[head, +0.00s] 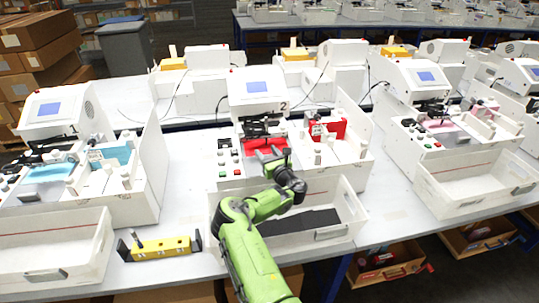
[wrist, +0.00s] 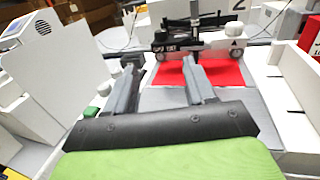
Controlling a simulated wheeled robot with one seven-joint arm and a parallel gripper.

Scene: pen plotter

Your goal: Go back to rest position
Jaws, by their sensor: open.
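My green arm reaches up from the bottom of the head view to pen plotter number 2 (head: 262,84). My gripper (head: 268,152) is over the plotter's front work area, at the near side of a red sheet (head: 252,147). In the wrist view my gripper (wrist: 160,72) has its two grey fingers spread apart with nothing between them. The red sheet (wrist: 225,76) lies beyond and between the fingertips, below the dark pen carriage (wrist: 175,42). I cannot tell whether the fingers touch the plotter.
A white bin (head: 338,234) with a dark bottom stands in front of the plotter, under my arm. A yellow block (head: 160,249) lies on the table to its left. White side walls (wrist: 285,95) flank my gripper. Other plotters (head: 52,108) stand left and right.

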